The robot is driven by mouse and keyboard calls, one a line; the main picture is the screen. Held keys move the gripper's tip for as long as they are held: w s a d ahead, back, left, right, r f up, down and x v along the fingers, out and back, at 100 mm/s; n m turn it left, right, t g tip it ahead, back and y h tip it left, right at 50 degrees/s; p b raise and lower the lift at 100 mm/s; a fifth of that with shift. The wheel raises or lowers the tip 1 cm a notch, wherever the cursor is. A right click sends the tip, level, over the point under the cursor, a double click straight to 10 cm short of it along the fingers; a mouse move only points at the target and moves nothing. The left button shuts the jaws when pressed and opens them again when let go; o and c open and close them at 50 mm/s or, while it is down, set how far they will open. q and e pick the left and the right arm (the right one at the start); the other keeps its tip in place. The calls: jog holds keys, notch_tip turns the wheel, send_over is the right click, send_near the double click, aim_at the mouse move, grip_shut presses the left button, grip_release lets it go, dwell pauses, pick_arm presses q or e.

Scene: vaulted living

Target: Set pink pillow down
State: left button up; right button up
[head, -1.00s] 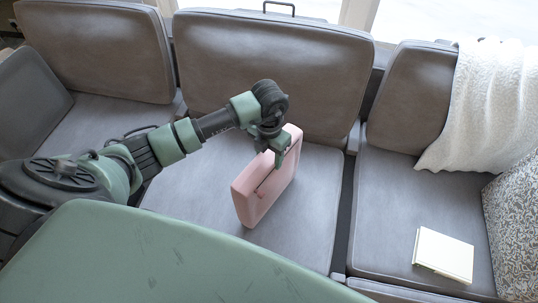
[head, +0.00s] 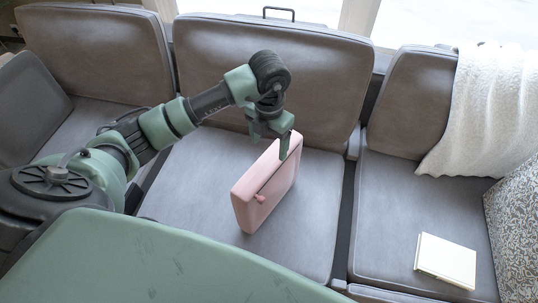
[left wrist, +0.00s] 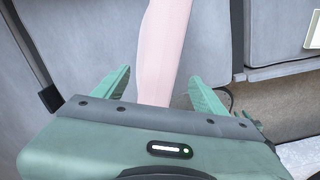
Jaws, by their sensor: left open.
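The pink pillow (head: 265,187) stands upright on its edge on the middle seat cushion of the grey sofa (head: 303,225) in the head view. My left gripper (head: 270,148) is open just above the pillow's far upper end, its two fingers apart. In the left wrist view the pillow (left wrist: 163,50) shows as a pink strip between the two spread green fingers, with space on both sides. Its underside is hidden in both views. My right gripper is not in view.
A cream book (head: 445,260) lies on the right seat. A white throw (head: 485,110) hangs over the right backrest, and a patterned cushion (head: 515,225) stands at the right edge. The middle seat around the pillow is bare.

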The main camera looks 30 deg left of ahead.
pick_arm(q)
notch_tip(320, 180, up, 4)
jog(key=shift+f, duration=0.15)
dwell(0.6)
